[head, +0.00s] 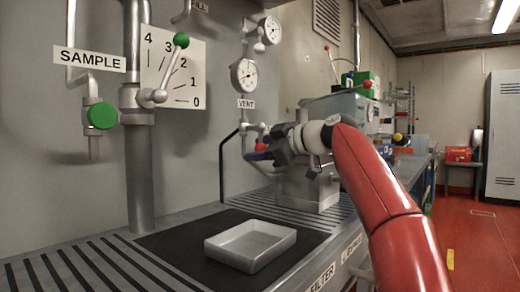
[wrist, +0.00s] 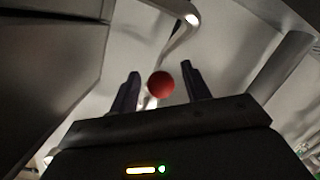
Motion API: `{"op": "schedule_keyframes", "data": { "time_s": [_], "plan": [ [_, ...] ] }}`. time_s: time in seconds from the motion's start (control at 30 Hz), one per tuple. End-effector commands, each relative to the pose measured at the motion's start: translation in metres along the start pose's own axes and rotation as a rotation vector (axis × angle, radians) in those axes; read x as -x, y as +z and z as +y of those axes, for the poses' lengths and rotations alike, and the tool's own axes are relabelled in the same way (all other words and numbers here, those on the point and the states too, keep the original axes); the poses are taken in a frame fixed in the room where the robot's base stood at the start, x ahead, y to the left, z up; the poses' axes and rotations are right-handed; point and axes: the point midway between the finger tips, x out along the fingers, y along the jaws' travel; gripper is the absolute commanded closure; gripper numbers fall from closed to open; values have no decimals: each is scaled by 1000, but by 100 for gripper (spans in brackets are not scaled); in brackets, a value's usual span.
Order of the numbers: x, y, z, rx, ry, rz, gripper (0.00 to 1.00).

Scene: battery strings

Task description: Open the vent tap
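The vent tap sits on the pipe below the VENT label (head: 246,103) in the head view. Its red ball knob (head: 261,147) shows just beyond my gripper (head: 258,156). In the wrist view the red knob (wrist: 160,86) lies between the two dark fingers of my gripper (wrist: 160,72). The fingers are apart, with a visible gap on each side of the knob, so the gripper is open. The tap's body and lever are partly hidden by the gripper in the head view.
Gauges (head: 244,75) sit above the tap. A metal box (head: 306,187) stands under my wrist. A white tray (head: 250,246) lies on a black mat at the bench front. The green sample tap (head: 102,116) and a numbered scale plate (head: 188,82) are to the left.

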Motion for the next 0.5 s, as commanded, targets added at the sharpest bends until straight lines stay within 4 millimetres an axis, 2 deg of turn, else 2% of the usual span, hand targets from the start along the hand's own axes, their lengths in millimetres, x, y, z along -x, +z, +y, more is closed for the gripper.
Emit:
{"op": "schedule_keyframes", "data": {
  "time_s": [0.27,0.5],
  "plan": [
    [5,0,0,0,1,0,53],
    [42,2,0,1,4,-1,53]
  ]
}}
